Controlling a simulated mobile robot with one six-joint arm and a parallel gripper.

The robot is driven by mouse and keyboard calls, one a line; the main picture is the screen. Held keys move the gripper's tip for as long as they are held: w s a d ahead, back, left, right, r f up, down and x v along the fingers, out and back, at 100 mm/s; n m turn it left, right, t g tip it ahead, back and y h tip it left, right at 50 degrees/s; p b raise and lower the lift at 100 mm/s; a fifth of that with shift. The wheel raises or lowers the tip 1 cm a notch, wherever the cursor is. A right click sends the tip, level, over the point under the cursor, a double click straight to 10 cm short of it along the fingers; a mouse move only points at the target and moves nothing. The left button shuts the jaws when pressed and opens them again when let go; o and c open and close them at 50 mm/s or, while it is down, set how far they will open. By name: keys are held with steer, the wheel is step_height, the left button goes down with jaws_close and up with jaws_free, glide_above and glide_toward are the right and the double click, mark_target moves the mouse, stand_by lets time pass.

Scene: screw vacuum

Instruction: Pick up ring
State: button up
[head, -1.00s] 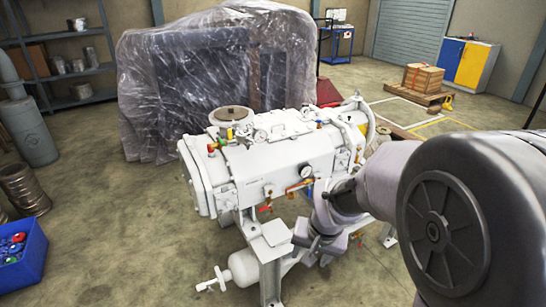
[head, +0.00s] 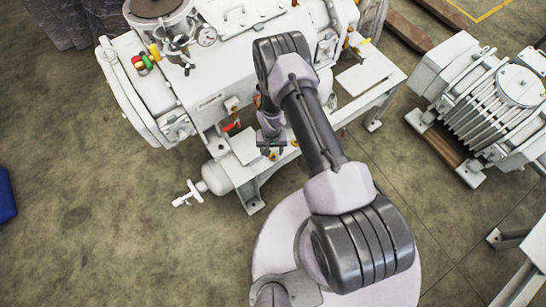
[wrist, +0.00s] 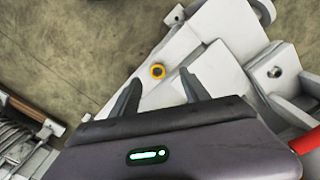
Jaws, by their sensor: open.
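A small yellow-orange ring with a dark centre (wrist: 157,71) lies on a white surface of the machine's frame in the wrist view. My gripper (wrist: 160,80) is open, with one dark finger to each side of the ring in the picture. Nothing is between the fingers that I can see held. The gap in height between fingertips and ring is hard to tell. In the head view my gripper (head: 270,146) points down over the front edge of the white vacuum machine (head: 245,70). The ring is too small there to make out surely.
A red-handled valve (head: 232,127) sits close to the gripper on the machine's front. A white cylinder with a valve (head: 216,177) is low at left. A finned white unit (head: 490,105) stands at right. The floor at left is mostly clear, with a blue bin (head: 5,195) at the edge.

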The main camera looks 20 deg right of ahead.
mark_target(273, 157)
steer(key=f+b, duration=0.1)
steer(key=f, duration=0.1)
steer(key=f+b, duration=0.1)
steer(key=f, duration=0.1)
steer(key=d+f+b, duration=0.1)
steer(key=f, duration=0.2)
steer(key=shift+w, duration=0.3)
steer(key=shift+r, duration=0.1)
steer(key=shift+c, duration=0.2)
jaws_close()
